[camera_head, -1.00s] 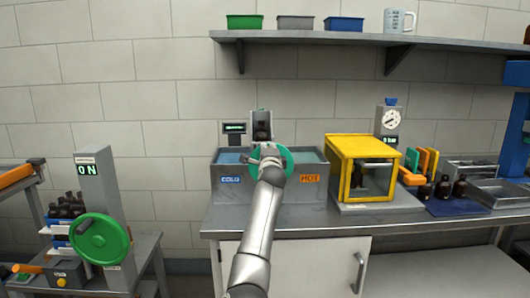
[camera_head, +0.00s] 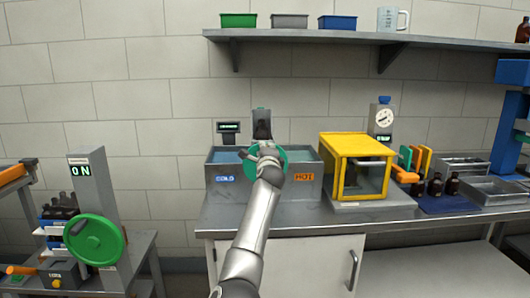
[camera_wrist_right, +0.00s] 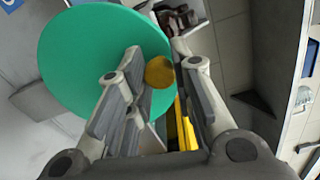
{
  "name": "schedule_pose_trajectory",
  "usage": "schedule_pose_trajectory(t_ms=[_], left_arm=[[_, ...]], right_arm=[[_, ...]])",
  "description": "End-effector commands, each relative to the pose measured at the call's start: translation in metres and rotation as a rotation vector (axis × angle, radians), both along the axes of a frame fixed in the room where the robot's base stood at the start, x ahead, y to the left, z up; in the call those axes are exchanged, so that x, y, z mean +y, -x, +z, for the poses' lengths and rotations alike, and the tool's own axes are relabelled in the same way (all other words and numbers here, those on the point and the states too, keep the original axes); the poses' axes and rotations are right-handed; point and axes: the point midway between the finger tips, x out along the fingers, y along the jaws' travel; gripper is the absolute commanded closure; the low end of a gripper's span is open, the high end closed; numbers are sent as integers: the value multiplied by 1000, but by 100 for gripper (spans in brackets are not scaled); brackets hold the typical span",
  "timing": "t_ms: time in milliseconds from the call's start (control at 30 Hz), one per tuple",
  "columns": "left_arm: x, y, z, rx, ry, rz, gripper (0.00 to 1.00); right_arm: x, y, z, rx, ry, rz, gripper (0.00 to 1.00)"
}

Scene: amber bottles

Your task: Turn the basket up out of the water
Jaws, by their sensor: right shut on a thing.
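A two-part water bath (camera_head: 300,190) stands on the bench, marked COLD on the left and HOT on the right. A green wheel (camera_head: 281,158) is on its front; in the right wrist view the wheel (camera_wrist_right: 95,55) fills the left side. My right gripper (camera_head: 264,154) is at the wheel, shut on its yellow knob (camera_wrist_right: 160,72). The basket with dark bottles (camera_head: 263,130) shows above the bath's middle, by a grey upright. The arm and wheel hide its lower part, so I cannot tell how much is in water. My left gripper is out of view.
A yellow-framed box (camera_head: 357,145) stands right of the bath, with a dial (camera_head: 384,116) behind it. Brown bottles (camera_head: 436,186) and metal trays (camera_head: 463,165) lie further right. Another green wheel (camera_head: 96,240) is on a left stand. A shelf (camera_head: 330,37) runs above.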

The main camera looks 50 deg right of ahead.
Motion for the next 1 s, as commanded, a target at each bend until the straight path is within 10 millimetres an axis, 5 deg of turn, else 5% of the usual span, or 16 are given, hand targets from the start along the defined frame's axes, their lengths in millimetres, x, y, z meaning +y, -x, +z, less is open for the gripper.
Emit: schedule_pose_trajectory(t_ms=[100,133,300,733,1000], left_arm=[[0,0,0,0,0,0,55],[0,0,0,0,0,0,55],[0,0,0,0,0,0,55],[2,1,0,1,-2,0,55],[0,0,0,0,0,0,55]], right_arm=[[-1,2,2,-1,5,-5,100],[-1,2,2,-1,4,-5,74],[-1,1,1,0,3,-2,55],[4,4,0,1,2,-1,55],[28,24,-1,2,2,-2,55]])
